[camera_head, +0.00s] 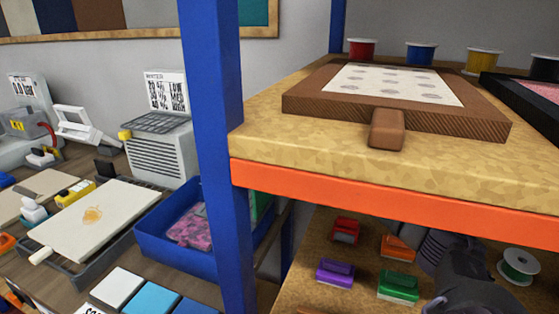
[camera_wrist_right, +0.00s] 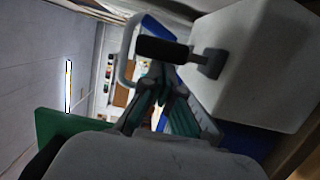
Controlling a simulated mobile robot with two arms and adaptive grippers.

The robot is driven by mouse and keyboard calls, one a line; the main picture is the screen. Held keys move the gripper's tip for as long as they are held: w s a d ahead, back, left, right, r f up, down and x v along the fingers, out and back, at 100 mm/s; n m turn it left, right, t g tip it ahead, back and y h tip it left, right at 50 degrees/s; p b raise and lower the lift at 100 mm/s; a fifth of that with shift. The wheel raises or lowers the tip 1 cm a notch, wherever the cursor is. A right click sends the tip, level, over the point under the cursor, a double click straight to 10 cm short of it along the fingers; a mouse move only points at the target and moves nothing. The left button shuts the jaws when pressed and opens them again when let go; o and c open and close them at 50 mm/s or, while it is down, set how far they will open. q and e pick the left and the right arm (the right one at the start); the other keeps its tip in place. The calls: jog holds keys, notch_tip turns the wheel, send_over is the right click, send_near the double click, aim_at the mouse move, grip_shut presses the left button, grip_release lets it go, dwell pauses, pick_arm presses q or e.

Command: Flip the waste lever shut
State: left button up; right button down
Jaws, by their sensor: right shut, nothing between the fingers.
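In the right wrist view a black lever handle (camera_wrist_right: 163,49) on a grey bracket sticks out from a white box (camera_wrist_right: 255,65) at the upper right. It looks like the waste lever, but no label shows there. My right gripper (camera_wrist_right: 158,88) reaches up from the bottom of that view, shut and empty, with its fingertips just below the black handle. I cannot tell whether they touch it. In the head view dark parts of my right arm show at the lower right, and I cannot make out the lever. My left gripper is not in view.
A blue post (camera_head: 212,150) and an orange-edged shelf (camera_head: 390,195) stand close in front. A blue bin (camera_head: 165,245) and a white vented unit (camera_head: 160,150) are on the left bench.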

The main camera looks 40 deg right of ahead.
jog(key=shift+w+d+r+m+p, duration=0.15)
jog(key=shift+d+r+m+p, duration=0.25)
jog(key=shift+r+m+p, duration=0.3)
jog(key=shift+d+f, duration=0.1)
jog(key=shift+f, duration=0.1)
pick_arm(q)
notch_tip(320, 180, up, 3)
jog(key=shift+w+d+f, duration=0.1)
pick_arm(e)
jog(key=shift+w+d, duration=0.15)
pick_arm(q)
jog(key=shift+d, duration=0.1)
pick_arm(e)
jog(key=shift+d+f+g, duration=0.1)
jog(key=shift+d+g, duration=0.05)
jog(key=shift+g, duration=0.15)
